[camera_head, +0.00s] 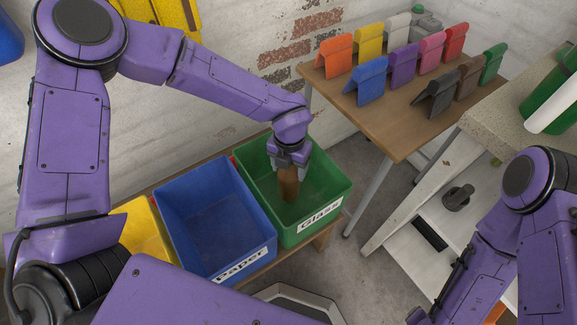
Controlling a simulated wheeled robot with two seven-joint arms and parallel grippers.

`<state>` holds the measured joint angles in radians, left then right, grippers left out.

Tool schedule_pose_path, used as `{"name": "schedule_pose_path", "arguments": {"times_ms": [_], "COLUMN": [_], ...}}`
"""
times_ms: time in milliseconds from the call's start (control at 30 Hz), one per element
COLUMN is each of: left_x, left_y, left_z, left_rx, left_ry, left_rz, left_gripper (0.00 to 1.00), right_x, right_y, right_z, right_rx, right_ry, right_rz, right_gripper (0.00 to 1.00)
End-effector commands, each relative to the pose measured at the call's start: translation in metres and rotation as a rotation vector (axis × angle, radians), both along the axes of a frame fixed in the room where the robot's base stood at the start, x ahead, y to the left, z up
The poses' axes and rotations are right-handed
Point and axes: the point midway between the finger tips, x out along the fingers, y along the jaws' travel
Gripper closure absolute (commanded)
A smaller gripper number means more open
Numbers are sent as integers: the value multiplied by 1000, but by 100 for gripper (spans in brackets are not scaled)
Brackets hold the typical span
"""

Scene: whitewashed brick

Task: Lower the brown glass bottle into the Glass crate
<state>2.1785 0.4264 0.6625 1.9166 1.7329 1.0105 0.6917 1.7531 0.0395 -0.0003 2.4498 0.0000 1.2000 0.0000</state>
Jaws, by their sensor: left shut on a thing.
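The brown glass bottle (289,186) is held from above by my left gripper (289,160), which is shut on its upper part. The bottle points down inside the outline of the green Glass crate (315,225), left of the crate's middle. I cannot tell whether its lower end touches the crate floor. The crate has a white "Glass" label on its front and looks otherwise empty. My right arm shows at the lower right, but its gripper is outside the view.
A blue Paper crate (205,215) stands directly left of the Glass crate, with a yellow crate (146,228) beyond it. A wooden table (395,120) with several coloured folded stands is at the back right. A white shelf (410,225) stands to the right.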

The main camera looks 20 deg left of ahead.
Motion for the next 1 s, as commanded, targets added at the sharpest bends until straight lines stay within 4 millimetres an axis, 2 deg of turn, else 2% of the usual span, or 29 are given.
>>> {"name": "schedule_pose_path", "arguments": {"times_ms": [267,300,367,733,867,1000], "left_x": [0,0,0,0,0,-1], "left_y": [0,0,0,0,0,0], "left_z": [-2,-2,-2,3,19,46], "left_rx": [0,0,0,0,-1,-3], "left_ry": [-1,-1,-1,0,0,-2], "left_rz": [0,0,0,0,0,-2], "left_gripper": [98,21,4,4,4,4], "right_x": [-3,-3,-3,-4,-4,-3], "right_y": [0,0,0,0,0,0], "right_z": [-3,-3,-3,2,17,43], "right_rx": [1,1,1,1,1,1], "right_ry": [6,6,6,9,9,6], "right_rz": [-2,-2,-2,-1,-2,-2], "right_gripper": [36,36,36,36,36,36]}}
